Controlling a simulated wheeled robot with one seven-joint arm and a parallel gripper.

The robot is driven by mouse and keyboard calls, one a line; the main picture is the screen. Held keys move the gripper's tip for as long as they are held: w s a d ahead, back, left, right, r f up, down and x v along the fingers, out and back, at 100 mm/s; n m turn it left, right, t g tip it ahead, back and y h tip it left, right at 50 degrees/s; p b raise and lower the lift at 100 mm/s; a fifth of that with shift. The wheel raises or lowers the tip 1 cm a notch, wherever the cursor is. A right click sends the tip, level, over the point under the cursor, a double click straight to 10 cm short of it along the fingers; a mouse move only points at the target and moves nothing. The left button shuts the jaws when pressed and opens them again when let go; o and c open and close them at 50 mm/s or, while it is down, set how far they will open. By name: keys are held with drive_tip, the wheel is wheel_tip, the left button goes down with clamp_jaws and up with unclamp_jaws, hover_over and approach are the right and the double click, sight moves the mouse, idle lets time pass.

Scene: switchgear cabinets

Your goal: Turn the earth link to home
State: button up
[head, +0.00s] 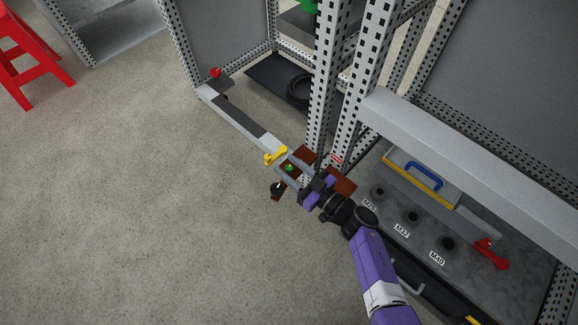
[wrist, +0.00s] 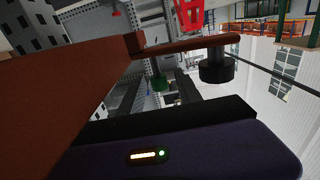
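The likely earth link is a brown, copper-coloured bar with a black knob (head: 277,188) at its outer end, beside the cabinet post. In the wrist view a thin brown arm (wrist: 180,45) runs from a large brown plate (wrist: 60,95) to a black knob (wrist: 217,70). A green knob (head: 289,168) sits just above it in the head view. My gripper (head: 308,194) is right beside these brown parts, to the right of the black knob. Its fingertips are small and partly hidden, so its opening and any contact are unclear.
A brown plate (head: 341,183) lies right of the post. The shelf at right holds a blue-handled case (head: 424,178), sockets and a red handle (head: 491,254). The floor at left is clear, with a red stool (head: 28,62) far off.

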drive_tip(key=p+v, duration=0.3)
drive_tip(key=v, duration=0.4)
drive_tip(key=shift+s+d, duration=0.25)
drive_tip(key=shift+d, duration=0.1)
